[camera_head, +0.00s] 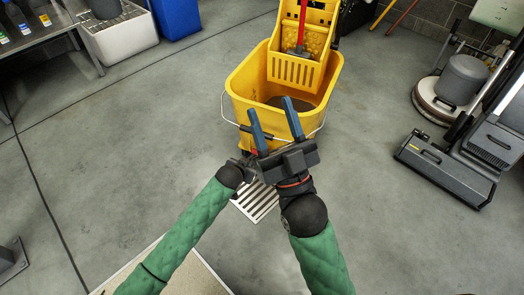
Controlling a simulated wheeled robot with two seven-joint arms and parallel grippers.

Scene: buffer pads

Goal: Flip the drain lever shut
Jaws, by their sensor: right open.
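The yellow mop bucket (240,92) stands on the floor at the top middle, with dark water inside. My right gripper (271,108) is in front of the bucket's near wall, its two blue fingers apart and pointing at the bucket, with nothing seen between them. My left gripper (246,167) is beside it at the lower left, mostly hidden behind the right gripper, so its jaws cannot be made out. A small red bit (254,152) shows next to the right gripper; I cannot tell whether it is the drain lever. The lower front of the bucket is largely covered by my grippers.
A floor grate (257,203) lies below the bucket. A yellow wringer (295,72) with a red handle (301,22) sits in the bucket. A floor machine (460,85) and a grey vacuum head (445,170) stand at the right. Open floor lies on both sides.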

